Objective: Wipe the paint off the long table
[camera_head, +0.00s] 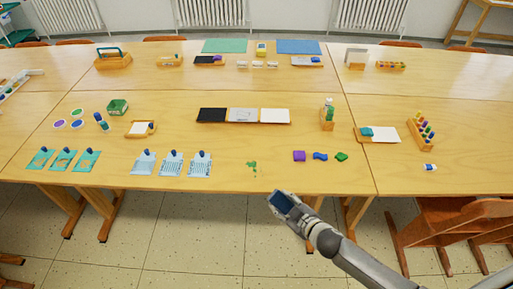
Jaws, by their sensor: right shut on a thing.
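The long table (225,180) is pale wood and spans the view. My right arm comes in from the lower right. My right gripper (290,205) is shut on a dark blue item (282,198), flat-looking and partly hidden by the gripper. The gripper appears just in front of the table's front edge, right of and below the green patch and apart from it. My left gripper is not in view.
Purple, blue and green pieces (320,156) lie right of the paint. Blue-white sheets (172,163) lie to its left. A bottle in a wooden holder (327,115) is upright. A wooden chair (455,225) stands at the front right.

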